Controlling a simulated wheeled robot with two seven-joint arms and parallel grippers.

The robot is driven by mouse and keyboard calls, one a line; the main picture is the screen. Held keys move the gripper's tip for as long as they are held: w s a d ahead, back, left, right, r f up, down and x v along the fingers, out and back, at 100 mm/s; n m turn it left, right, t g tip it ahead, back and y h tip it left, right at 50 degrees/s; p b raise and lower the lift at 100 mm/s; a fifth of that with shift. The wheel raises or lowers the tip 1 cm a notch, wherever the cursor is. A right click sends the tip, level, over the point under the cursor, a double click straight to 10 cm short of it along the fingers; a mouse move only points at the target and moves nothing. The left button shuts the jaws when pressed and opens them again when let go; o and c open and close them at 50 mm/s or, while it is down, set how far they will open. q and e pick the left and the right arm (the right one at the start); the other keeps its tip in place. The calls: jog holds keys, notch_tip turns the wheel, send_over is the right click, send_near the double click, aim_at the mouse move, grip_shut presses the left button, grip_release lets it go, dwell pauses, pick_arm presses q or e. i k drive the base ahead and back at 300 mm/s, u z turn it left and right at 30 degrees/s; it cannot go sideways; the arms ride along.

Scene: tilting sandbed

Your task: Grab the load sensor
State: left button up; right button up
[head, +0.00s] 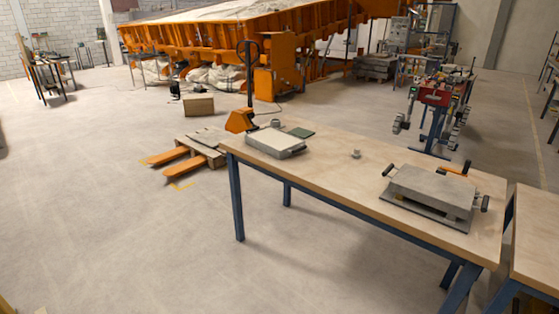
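A small light-grey piece (356,154) stands alone near the middle of the wooden workbench (330,170). It looks like the load sensor, but it is too small to be sure. Another small round grey piece (276,124) sits at the bench's far left edge, behind a flat grey box (275,142). At the right end of the bench is a grey block-like device (432,188) with dark handles, on a flat plate. Neither of my grippers is in view.
A second table (538,240) stands close at the right. Behind are an orange pallet jack (240,120), a cardboard box (199,106) and the large orange sandbed (285,65). The floor at front left is clear.

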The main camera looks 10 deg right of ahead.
aim_at(355, 154)
jog(key=u, duration=0.75)
jog(key=i, duration=2.2)
jog(key=z, duration=0.75)
